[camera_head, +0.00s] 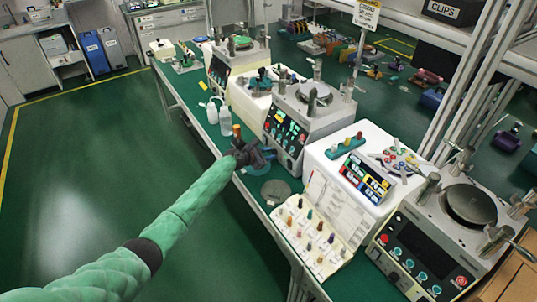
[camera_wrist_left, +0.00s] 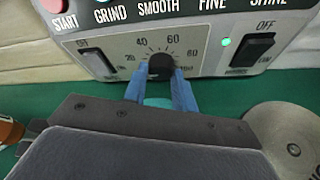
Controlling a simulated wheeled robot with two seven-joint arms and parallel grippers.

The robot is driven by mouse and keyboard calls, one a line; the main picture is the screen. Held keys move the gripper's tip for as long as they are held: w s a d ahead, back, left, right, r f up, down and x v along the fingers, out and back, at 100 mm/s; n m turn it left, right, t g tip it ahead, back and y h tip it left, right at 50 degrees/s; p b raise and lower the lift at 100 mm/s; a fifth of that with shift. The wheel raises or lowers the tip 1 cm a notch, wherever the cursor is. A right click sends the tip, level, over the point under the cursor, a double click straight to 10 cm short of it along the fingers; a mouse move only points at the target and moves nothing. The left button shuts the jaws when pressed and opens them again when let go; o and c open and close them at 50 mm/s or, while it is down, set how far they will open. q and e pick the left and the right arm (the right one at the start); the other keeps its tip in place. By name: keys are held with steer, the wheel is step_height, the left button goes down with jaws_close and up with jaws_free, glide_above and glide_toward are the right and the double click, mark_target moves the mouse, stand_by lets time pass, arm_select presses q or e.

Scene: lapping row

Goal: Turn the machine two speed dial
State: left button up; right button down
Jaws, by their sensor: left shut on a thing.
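The machine in the middle of the row (camera_head: 310,108), a grey box with a dark lit front panel, stands on the green bench. Its speed dial (camera_wrist_left: 161,66), a black knob with a numbered scale around it, shows in the left wrist view below the row of labelled buttons. My left gripper (camera_wrist_left: 161,88) has its two blue fingers on either side of the dial and is shut on it. In the head view my left gripper (camera_head: 250,155) is at the lower front of this machine, and hides the dial. My right gripper is not in view.
An ON/OFF switch (camera_wrist_left: 253,48) with a green light sits right of the dial; another switch (camera_wrist_left: 97,61) is left. A grey disc (camera_head: 275,190) lies on the bench nearby. White bottles (camera_head: 224,120) stand left of the gripper. A tray of small pegs (camera_head: 345,226) is to the right.

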arm_select(q)
steer(key=shift+m, duration=0.3)
steer(key=o, duration=1)
steer(key=shift+s, duration=0.1)
